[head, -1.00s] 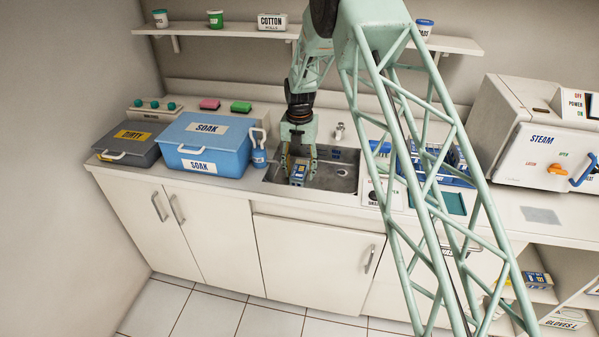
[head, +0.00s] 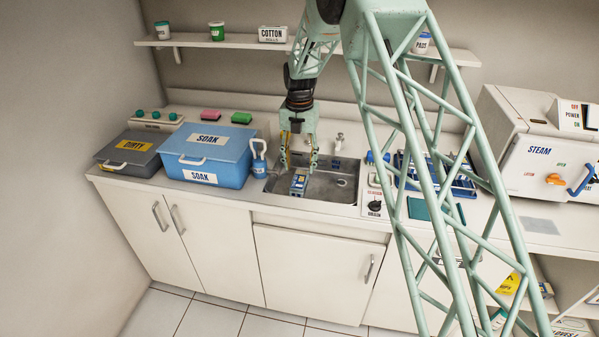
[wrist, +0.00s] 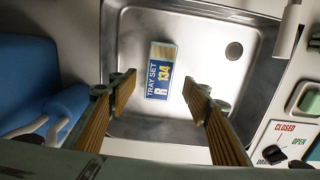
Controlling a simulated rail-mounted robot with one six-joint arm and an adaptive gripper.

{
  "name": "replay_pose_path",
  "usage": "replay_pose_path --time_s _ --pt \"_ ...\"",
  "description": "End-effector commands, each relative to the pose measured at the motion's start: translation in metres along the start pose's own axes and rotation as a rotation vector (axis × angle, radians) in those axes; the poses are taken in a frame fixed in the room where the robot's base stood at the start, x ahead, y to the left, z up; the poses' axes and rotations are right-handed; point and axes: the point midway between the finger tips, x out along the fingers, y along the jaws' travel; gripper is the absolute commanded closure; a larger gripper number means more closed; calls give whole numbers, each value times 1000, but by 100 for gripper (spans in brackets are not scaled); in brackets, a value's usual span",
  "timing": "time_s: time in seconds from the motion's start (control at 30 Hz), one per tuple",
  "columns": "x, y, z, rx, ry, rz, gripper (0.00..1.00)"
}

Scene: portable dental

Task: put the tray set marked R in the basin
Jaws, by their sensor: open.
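The tray set marked R (wrist: 160,72) lies in the metal basin (wrist: 205,40), left of the drain hole; its label reads "TRAY SET R 134". In the head view the tray set (head: 298,185) rests in the left part of the basin (head: 335,198). My gripper (head: 299,166) is open and empty above it. In the wrist view the fingers of my gripper (wrist: 165,95) are spread wide to either side, apart from the tray set.
A grey DIRTY box (head: 130,154) is farther left. The drain control (head: 375,207) and a blue rack (head: 440,175) are on the right. A faucet (head: 339,140) stands behind.

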Motion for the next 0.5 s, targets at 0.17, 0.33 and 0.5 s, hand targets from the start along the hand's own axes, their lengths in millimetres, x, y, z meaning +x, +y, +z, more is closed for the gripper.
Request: replay_pose_path --time_s 0.17,0.33,0.5 --pt "-22 0 0 0 -1 0 56" --pt "-33 0 0 0 -1 0 56" --pt "-36 0 0 0 0 0 56"
